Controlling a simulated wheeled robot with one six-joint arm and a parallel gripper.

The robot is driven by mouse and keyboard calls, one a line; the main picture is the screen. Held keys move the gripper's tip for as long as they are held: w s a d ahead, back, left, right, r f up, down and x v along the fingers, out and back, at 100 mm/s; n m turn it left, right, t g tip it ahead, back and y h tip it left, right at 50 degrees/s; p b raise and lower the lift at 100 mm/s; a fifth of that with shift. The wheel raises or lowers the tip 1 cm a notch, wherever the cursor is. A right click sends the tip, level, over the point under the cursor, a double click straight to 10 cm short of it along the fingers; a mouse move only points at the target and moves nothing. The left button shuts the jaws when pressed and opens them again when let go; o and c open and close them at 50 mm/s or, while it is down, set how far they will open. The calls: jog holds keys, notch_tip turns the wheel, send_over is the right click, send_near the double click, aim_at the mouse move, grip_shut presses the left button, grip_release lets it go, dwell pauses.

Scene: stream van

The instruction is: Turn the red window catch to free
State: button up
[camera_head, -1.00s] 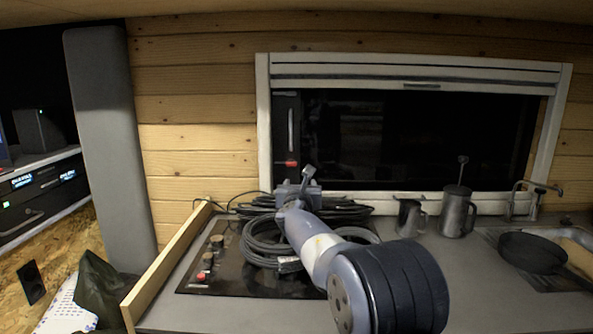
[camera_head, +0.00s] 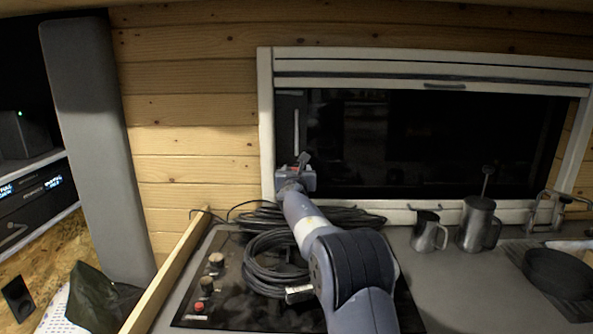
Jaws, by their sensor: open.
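The red window catch (camera_head: 293,168) sits at the lower left of the dark window (camera_head: 400,145), below a pale vertical handle bar (camera_head: 296,130). Only a small bit of its red shows, because my gripper is in front of it. My gripper (camera_head: 303,160) is at the catch in the picture, with its jaws open. Whether the jaws touch the catch or stand around it cannot be told from this view.
Coiled black cable (camera_head: 270,262) lies on the dark hob (camera_head: 228,315) below my arm. A small metal jug (camera_head: 428,232) and a metal press pot (camera_head: 477,225) stand to the right. A black pan (camera_head: 558,272) is at far right. A wooden board edge (camera_head: 172,268) borders the counter's left.

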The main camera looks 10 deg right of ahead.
jog(key=shift+c, duration=0.2)
jog(key=c, duration=0.9)
jog(key=shift+c, duration=0.2)
jog(key=shift+f+m, duration=0.1)
jog(key=shift+m, duration=0.2)
jog(key=shift+d+f+m+b, duration=0.15)
jog(key=shift+m+b, duration=2.45)
jog(key=shift+m, duration=1.7)
jog(key=shift+d+f+m+b, duration=0.1)
jog(key=shift+m+b, duration=2.45)
jog(key=shift+m, duration=1.75)
